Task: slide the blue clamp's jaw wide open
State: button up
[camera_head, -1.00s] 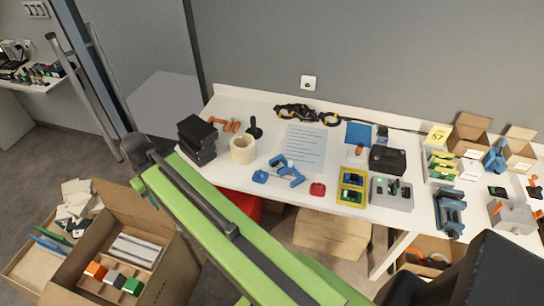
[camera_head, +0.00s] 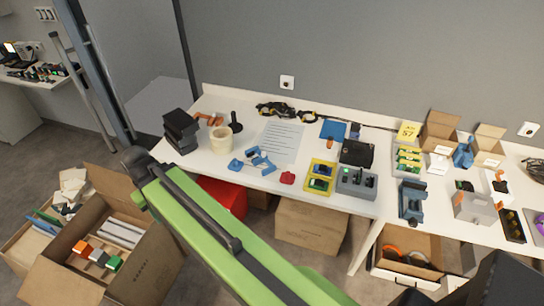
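A blue clamp-shaped tool (camera_head: 262,160) lies on the white table, just below a printed sheet. A small blue piece (camera_head: 236,165) lies at its left. A darker blue vise-like device (camera_head: 411,200) stands farther right near the table's front edge, and another blue tool (camera_head: 464,152) stands at the back right. I cannot tell for sure which one is the blue clamp, and the jaw openings are too small to read. My green arm crosses the lower middle, in front of the table's front left. My gripper is not visible, and nothing on the table is seen touched by it.
The white table (camera_head: 222,176) also bears black boxes (camera_head: 180,130), a tape roll (camera_head: 221,140), a red object (camera_head: 287,178), a yellow tray (camera_head: 320,178) and a grey box (camera_head: 356,183). Cartons stand below it and an open carton (camera_head: 145,270) stands at lower left.

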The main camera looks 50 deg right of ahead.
aim_at(256, 161)
jog(key=u, duration=0.25)
jog(key=i, duration=1.25)
jog(key=z, duration=0.15)
